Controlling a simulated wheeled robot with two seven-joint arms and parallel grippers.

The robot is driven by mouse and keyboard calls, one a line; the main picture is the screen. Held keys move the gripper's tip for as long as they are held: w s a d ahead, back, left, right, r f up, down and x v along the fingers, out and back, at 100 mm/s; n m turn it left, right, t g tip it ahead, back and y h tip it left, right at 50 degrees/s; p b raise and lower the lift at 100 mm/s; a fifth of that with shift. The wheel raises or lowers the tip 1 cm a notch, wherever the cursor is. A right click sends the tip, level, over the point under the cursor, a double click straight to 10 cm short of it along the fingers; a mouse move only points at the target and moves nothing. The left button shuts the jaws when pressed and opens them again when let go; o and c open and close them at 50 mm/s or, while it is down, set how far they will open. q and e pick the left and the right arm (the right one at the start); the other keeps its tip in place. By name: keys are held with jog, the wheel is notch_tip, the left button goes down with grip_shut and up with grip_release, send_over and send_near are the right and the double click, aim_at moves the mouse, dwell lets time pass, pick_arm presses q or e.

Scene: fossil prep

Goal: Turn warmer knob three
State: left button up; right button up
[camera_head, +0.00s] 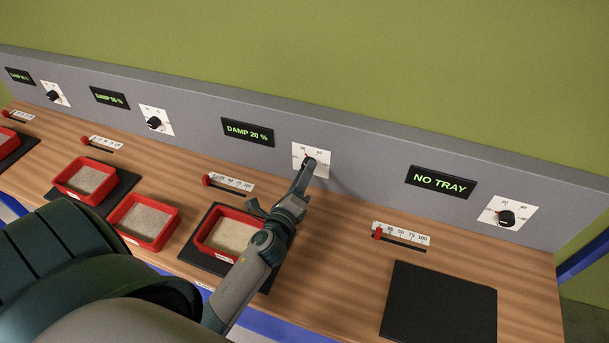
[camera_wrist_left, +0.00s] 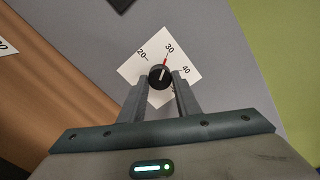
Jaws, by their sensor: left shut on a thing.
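A black warmer knob (camera_wrist_left: 160,76) sits on a white dial plate (camera_head: 323,168) on the grey back panel, beside the display (camera_head: 247,131) reading "DAMP 20 %". My left gripper (camera_head: 308,166) reaches up to this knob and is shut on it, with one finger on each side in the left wrist view (camera_wrist_left: 160,86). There the dial shows 20, 30 and 40, with a red mark near 30; the knob's pale line points up close to that mark. In the head view my fingers cover most of the knob. My right gripper is not in view.
Below the gripped knob are a slider (camera_head: 207,180) and a red tray (camera_head: 203,237) of pale grains on a black pad. Another red tray (camera_head: 122,222) stands left of it. At right, a "NO TRAY" display (camera_head: 442,182), a knob (camera_head: 505,218) and an empty black pad (camera_head: 440,305) show.

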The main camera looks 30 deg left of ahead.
pick_arm(q)
jog(key=n, duration=1.1)
jog(key=shift+n, duration=0.4)
jog(key=o, duration=1)
jog(key=shift+o, duration=0.2)
jog(key=shift+s, duration=0.1)
jog(key=b+v, duration=0.5)
jog(key=v, duration=1.1)
jog(key=shift+d+f+b, duration=0.1)
jog(key=shift+b, duration=0.3)
jog(key=shift+s+d, duration=0.15)
jog(key=shift+s, duration=0.45)
